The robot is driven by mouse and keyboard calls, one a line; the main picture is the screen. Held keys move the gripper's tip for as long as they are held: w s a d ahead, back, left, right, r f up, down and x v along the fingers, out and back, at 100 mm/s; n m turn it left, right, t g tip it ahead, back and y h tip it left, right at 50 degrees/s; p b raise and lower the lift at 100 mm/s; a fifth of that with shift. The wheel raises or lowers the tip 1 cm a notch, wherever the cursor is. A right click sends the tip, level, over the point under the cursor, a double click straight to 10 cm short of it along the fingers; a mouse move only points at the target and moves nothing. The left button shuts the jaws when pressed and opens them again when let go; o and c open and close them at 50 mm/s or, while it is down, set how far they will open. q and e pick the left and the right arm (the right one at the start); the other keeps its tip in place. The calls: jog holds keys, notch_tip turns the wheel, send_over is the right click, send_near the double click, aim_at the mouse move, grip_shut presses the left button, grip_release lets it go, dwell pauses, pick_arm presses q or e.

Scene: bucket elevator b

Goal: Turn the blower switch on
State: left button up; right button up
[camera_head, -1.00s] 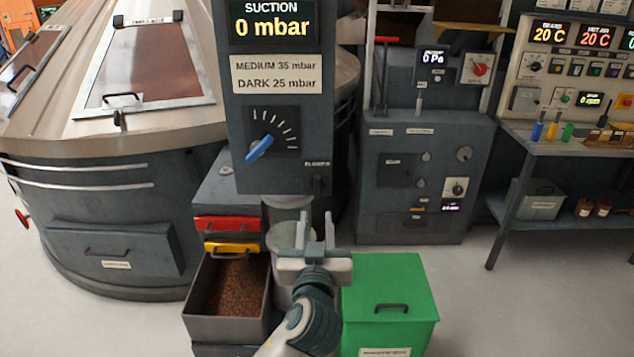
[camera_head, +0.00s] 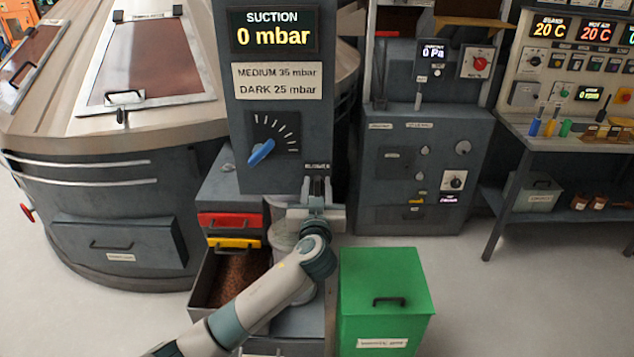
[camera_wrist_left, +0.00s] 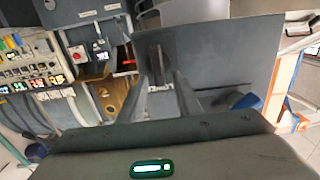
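The blower switch (camera_wrist_left: 157,63) is a small dark lever at the lower right of the grey suction panel (camera_head: 240,130), by its "BLOWER" label (camera_head: 317,167). In the head view my left gripper (camera_head: 317,186) covers it. In the left wrist view, which shows the panel upside down, the two fingers (camera_wrist_left: 162,80) are apart, with the switch seen between their tips. I cannot tell whether a finger touches it. The display (camera_head: 273,32) reads 0 mbar. My right gripper is not in view.
A blue knob (camera_head: 261,152) sits on the panel, left of the gripper. Below stand a green box (camera_head: 385,280) and an open drawer of brown grains (camera_head: 238,280). A grey cabinet (camera_head: 420,190) stands behind to the right. The floor at right is clear.

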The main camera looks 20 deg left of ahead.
pick_arm(q)
jog(key=shift+w, duration=0.15)
grip_shut()
